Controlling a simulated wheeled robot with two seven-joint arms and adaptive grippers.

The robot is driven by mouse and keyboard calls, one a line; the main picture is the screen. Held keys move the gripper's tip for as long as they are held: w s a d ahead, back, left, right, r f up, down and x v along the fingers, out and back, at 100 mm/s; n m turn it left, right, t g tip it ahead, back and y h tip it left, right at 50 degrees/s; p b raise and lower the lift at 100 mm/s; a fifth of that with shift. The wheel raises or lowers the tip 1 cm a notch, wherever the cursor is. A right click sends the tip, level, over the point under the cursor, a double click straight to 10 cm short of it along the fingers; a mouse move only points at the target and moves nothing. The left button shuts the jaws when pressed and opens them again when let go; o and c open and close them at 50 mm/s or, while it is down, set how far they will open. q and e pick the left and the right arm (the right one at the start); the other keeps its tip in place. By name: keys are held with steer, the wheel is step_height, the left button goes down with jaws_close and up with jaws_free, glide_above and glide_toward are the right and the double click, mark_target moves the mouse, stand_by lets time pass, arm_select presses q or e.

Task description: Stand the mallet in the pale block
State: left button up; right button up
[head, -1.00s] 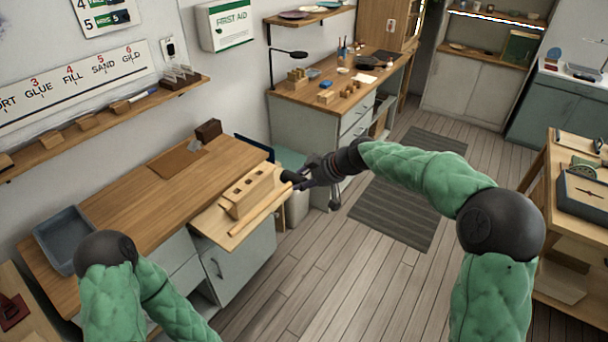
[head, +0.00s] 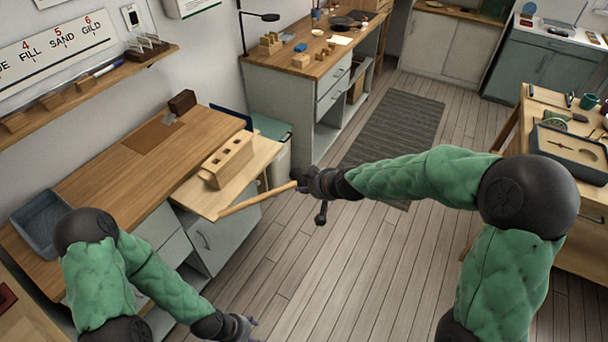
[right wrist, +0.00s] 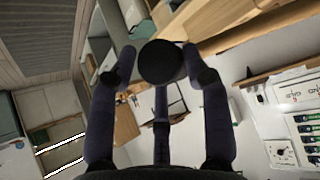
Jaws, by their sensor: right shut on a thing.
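The mallet has a long pale wooden handle (head: 255,200) and a dark head. In the head view the handle reaches left from my right gripper (head: 303,186), slanting down across the front corner of the pull-out board. My right gripper is shut on the mallet at its dark head end. In the right wrist view the dark round head (right wrist: 162,62) sits between the fingers. The pale block (head: 228,160), with several holes in its top, stands on the board, left of the gripper. My left gripper (head: 250,325) is at the bottom edge, partly visible; its opening is unclear.
The pull-out board (head: 195,200) juts from the wooden bench (head: 110,195). A grey tray (head: 38,215) and a dark brown block (head: 182,101) are on the bench. A bin (head: 278,150) stands behind the board. The floor (head: 300,270) in front is clear.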

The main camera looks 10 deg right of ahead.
steer(key=s+d+f+m+h, duration=0.3)
steer(key=s+d+f+m, duration=0.1)
steer(key=s+f, duration=0.2)
steer(key=shift+s+d+f+t, duration=0.2)
steer(key=shift+s+f+t, duration=0.1)
steer(key=shift+s, duration=0.2)
stand_by(0.3)
